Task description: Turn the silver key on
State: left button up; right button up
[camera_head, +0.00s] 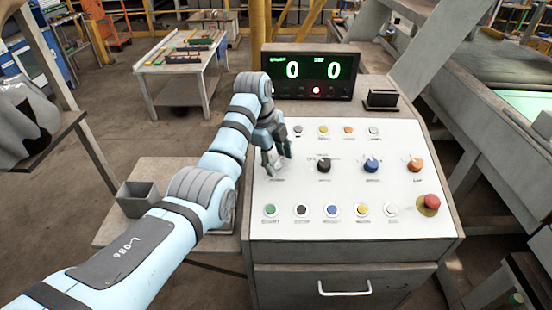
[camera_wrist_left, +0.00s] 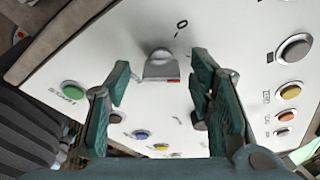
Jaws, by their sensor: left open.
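The silver key (camera_wrist_left: 161,66) is a grey knob with a small red mark, on the white panel (camera_head: 345,190). In the left wrist view it lies between and beyond the two teal fingers, with a gap on each side. My left gripper (camera_head: 276,158) is open over the left end of the panel's knob row. In the head view its fingers mostly hide the silver key. I cannot tell from these views how far the fingertips are above the panel. My right gripper is not in view.
A black knob (camera_head: 323,165), a blue knob (camera_head: 372,165) and an orange knob (camera_head: 416,165) stand to the right. Several coloured buttons line the panel. A red mushroom button (camera_head: 429,204) is at right. The display (camera_head: 311,71) behind reads 0 and 0.

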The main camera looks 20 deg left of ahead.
pick_arm(q)
jog(key=v, duration=0.7)
jog(key=shift+r, duration=0.25)
